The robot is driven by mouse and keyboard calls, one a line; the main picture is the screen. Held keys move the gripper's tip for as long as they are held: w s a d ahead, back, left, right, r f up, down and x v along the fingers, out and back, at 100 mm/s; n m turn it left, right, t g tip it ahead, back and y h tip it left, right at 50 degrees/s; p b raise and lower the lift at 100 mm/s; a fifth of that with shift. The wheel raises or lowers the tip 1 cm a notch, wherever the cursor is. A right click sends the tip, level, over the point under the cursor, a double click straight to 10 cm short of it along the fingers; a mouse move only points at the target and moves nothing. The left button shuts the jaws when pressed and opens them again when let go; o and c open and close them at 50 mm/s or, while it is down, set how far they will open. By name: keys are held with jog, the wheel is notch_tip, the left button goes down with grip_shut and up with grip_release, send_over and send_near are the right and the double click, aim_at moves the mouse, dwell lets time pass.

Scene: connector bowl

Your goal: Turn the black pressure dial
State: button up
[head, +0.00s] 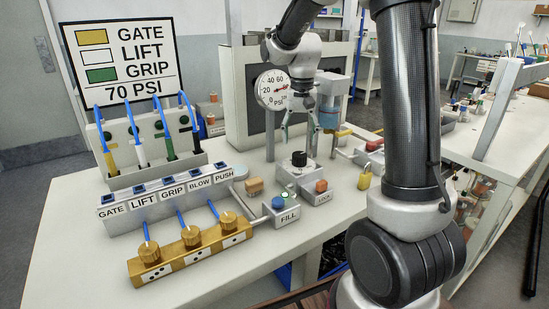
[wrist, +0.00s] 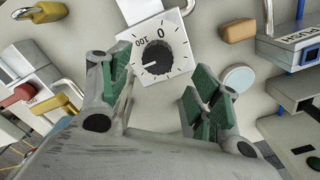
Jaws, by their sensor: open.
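The black pressure dial (head: 299,159) stands on a small light box on the table, in the middle of the head view. In the wrist view the dial (wrist: 158,57) sits on a white face (wrist: 183,62) marked 0 and 100, with a white pointer line toward the lower left. My gripper (head: 299,134) is above the dial in the head view, fingers pointing down. In the wrist view my gripper (wrist: 160,90) is open and empty, its green-padded fingers apart, with the dial beyond and between them. I see no contact with the dial.
A round gauge (head: 272,90) stands behind my gripper. The LOCK box (head: 320,190) and FILL box (head: 281,208) are close by the dial. A tan block (head: 254,187), a yellow padlock (head: 364,180) and a brass manifold (head: 188,258) also stand on the table.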

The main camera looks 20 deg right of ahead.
aim_at(299, 155)
jog(key=shift+s+d+r+m, duration=0.1)
jog(key=shift+r+m, duration=0.15)
jog(key=shift+m, duration=0.15)
jog(key=shift+f, duration=0.2)
notch_tip(299, 155, down, 8)
jog(key=shift+r, duration=0.25)
jog(key=c, duration=1)
